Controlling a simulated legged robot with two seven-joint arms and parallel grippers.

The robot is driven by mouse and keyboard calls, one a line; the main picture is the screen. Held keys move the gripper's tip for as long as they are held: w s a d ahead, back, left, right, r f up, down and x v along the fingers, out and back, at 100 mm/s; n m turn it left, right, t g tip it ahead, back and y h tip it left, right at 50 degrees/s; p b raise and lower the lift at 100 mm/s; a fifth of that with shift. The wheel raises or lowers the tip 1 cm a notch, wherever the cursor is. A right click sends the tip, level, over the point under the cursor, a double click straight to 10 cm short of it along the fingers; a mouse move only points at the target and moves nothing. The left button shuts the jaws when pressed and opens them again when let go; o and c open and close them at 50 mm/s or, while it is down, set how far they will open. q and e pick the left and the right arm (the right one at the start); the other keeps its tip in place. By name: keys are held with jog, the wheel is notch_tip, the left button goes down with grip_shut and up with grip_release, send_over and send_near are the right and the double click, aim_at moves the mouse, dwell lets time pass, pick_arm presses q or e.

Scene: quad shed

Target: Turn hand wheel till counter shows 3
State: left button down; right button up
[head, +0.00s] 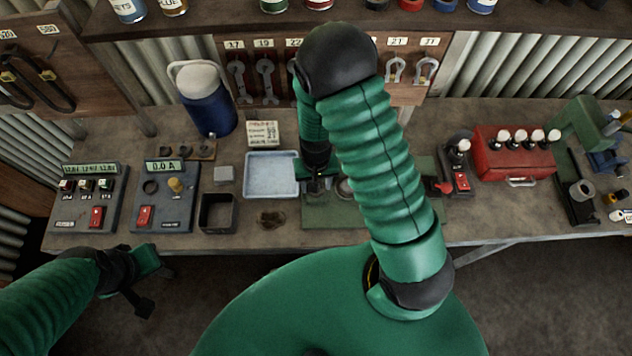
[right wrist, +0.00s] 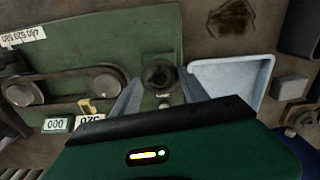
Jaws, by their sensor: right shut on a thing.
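A green machine plate (head: 325,215) lies on the bench, mostly behind my right arm. In the right wrist view the plate (right wrist: 150,25) carries a dark round hub, which I take for the hand wheel (right wrist: 158,74), and a belt on two pulleys. A small counter (right wrist: 57,125) at lower left reads 000. A white tag (right wrist: 90,119) beside it is partly covered. My right gripper (head: 317,184) points down at the plate, shut on the hand wheel; its fingers (right wrist: 160,96) flank the hub. My left gripper (head: 155,288) is open and empty in front of the bench.
A pale blue tray (head: 271,193) stands just left of my right gripper. A dark square box (head: 217,213) and meter boxes (head: 165,205) stand farther left. A switch box (head: 459,180) and red box (head: 513,155) stand to the right. A blue flask (head: 207,110) is behind.

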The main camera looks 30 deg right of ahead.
jog(key=n, duration=0.3)
jog(key=shift+s+a+f+n+b, duration=0.1)
jog(key=shift+s+n+b, duration=0.15)
jog(key=shift+n+b, duration=0.15)
jog(key=n, duration=0.3)
jog(key=shift+n, duration=0.3)
jog(key=n, duration=0.3)
jog(key=shift+n, duration=0.3)
pick_arm(q)
jog(key=shift+a+f+p, duration=0.1)
jog(key=shift+a+p, duration=0.2)
jog(key=shift+p, duration=0.15)
pick_arm(e)
jog(key=shift+n, duration=2.3)
jog(key=shift+w, duration=0.1)
jog(key=o, duration=1.4)
jog(key=shift+c, duration=0.2)
pick_arm(q)
jog(key=shift+s+d, duration=0.25)
jog(key=shift+d, duration=0.05)
pick_arm(e)
jog(key=shift+d, duration=0.25)
